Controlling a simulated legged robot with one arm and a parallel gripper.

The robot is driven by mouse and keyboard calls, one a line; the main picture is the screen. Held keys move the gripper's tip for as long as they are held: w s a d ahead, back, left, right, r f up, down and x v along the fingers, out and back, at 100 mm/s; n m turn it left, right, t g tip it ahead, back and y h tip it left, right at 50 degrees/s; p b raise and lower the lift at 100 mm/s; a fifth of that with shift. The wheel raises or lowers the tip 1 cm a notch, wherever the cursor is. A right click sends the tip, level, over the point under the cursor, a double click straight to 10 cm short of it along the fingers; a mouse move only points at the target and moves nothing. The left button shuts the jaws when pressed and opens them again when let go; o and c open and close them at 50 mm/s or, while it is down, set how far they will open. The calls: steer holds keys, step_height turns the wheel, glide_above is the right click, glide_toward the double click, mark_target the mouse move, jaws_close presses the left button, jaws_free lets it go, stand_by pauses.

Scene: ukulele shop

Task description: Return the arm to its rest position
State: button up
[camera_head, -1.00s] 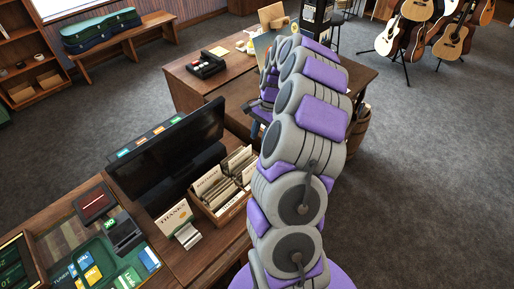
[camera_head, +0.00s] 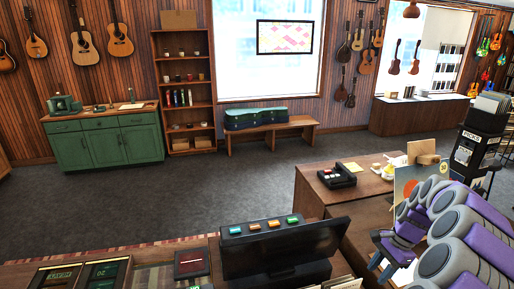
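My arm (camera_head: 462,235), grey with purple pads, fills the lower right of the head view. It is bent, with its forward part folded back beside the larger links. My gripper (camera_head: 381,267) hangs at the left side of the arm, pointing down, over the wooden counter behind the monitor. Its two small grey fingers show a gap between them, and nothing is seen in them. The arm's base is out of view.
A black monitor (camera_head: 285,248) stands on the front counter close to the gripper. A desk phone (camera_head: 337,175) and a leaning board (camera_head: 407,182) are on the counter behind. A black rack (camera_head: 474,152) stands at right. Open carpet (camera_head: 190,205) lies to the left.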

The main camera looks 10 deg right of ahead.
steer(key=s+a+r+n+g+h+b, duration=0.1)
steer(key=s+a+n+b, duration=0.35)
steer(key=a, duration=0.75)
steer(key=s+a+r+n+b, duration=0.1)
steer(key=s+a+n+b, duration=0.4)
steer(key=a, duration=0.6)
steer(key=s+a+f+n+h+b, duration=0.1)
steer(key=s+a+f+n+b, duration=0.2)
steer(key=s, duration=0.6)
steer(key=s+a+f+n+h+b, duration=0.1)
steer(key=s+a+f+n+b, duration=0.3)
steer(key=s+f, duration=0.2)
steer(key=s, duration=0.2)
steer(key=shift+s+f+h, duration=0.3)
steer(key=shift+s+h, duration=0.05)
steer(key=shift+h, duration=0.05)
steer(key=shift+n, duration=0.25)
